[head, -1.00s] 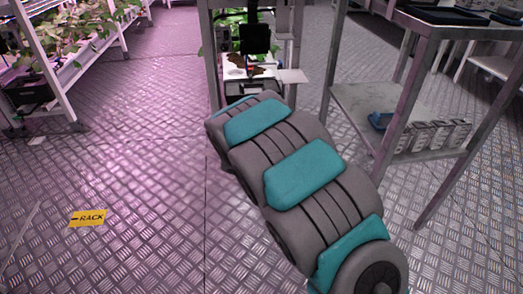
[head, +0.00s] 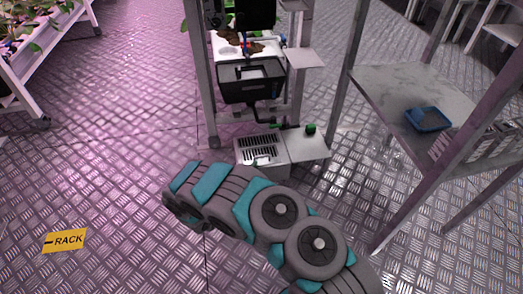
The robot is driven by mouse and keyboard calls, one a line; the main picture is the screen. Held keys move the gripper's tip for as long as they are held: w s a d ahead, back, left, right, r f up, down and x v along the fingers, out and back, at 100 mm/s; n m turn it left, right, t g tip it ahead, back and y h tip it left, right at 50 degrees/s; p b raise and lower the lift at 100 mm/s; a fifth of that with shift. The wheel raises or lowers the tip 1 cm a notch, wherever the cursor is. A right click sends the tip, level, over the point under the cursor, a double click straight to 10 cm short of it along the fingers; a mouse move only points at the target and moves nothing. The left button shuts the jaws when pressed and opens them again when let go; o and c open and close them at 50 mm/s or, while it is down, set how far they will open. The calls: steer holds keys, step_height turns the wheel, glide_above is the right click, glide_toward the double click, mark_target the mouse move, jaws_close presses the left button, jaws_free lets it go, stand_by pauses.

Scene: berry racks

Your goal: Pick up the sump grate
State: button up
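A pale slotted grate (head: 258,147), which looks like the sump grate, lies on top of a light grey box (head: 272,176) low at the foot of the rack. It has rows of dark slots, and a small white piece shows at its front edge. My grey and teal arm crosses the lower middle of the head view, in front of the box, and hides part of its base. My gripper cannot be made out in this view.
A black tub (head: 252,83) hangs above the box, with a pipe below it. A flat light plate (head: 308,147) with a green cap adjoins the box. A metal table (head: 385,82) with a blue tray (head: 428,119) stands right. The left floor is clear around a yellow RACK sign (head: 65,241).

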mark_target(267, 152)
steer(key=x, duration=0.4)
steer(key=b+x, duration=0.1)
steer(key=x, duration=0.7)
steer(key=shift+w+a, duration=0.15)
steer(key=shift+a, duration=0.2)
steer(key=shift+c, duration=0.2)
jaws_close()
steer(key=shift+f, duration=0.1)
stand_by(0.8)
